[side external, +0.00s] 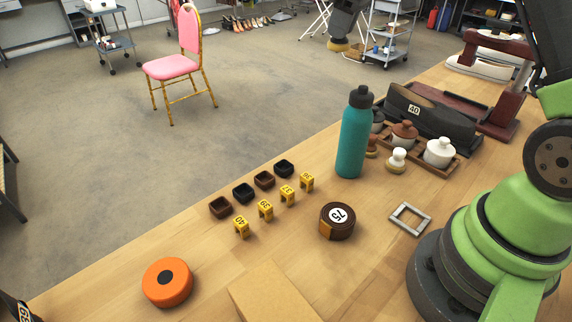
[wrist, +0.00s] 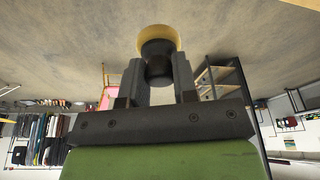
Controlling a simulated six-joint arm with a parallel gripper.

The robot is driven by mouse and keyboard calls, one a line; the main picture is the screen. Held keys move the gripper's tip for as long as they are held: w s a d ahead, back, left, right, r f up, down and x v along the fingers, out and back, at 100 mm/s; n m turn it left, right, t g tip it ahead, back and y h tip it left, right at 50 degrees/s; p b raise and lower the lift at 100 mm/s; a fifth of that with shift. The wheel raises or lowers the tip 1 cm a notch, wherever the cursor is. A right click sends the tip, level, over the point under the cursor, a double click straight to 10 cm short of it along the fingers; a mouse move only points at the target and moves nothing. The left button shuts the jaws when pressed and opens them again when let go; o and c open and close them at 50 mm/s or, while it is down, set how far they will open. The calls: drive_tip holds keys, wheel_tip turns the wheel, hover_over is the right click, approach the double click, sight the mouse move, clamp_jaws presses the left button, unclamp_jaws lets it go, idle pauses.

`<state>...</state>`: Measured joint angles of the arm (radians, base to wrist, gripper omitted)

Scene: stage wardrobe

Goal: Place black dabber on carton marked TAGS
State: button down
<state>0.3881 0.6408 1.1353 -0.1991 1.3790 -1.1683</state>
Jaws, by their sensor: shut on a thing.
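My gripper (side external: 347,20) is at the top of the side external view, raised high, with the floor behind it. It is shut on the black dabber (side external: 338,44), which has a dark handle and a tan pad facing down. In the wrist view the two fingers (wrist: 158,64) press on the dark dabber (wrist: 158,48) from both sides, its pad rim showing beyond them. A plain tan carton (side external: 272,295) is cut off at the bottom edge of the side external view, far from my gripper; no marking on it is visible.
A tall teal bottle (side external: 353,138) stands mid-table. Several yellow number markers (side external: 265,210), a brown roll (side external: 337,221), an orange disc (side external: 167,282) and a metal frame (side external: 410,219) lie around.

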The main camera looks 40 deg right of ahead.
drive_tip(key=a+n+y, duration=0.1)
drive_tip(key=a+n, duration=0.3)
drive_tip(key=a, duration=1.1)
drive_tip(key=n+g+y, duration=0.1)
drive_tip(key=n+g, duration=0.2)
drive_tip(key=n, duration=0.9)
hover_over(287, 320)
wheel_tip(287, 320, down, 15)
drive_tip(key=shift+f, duration=0.15)
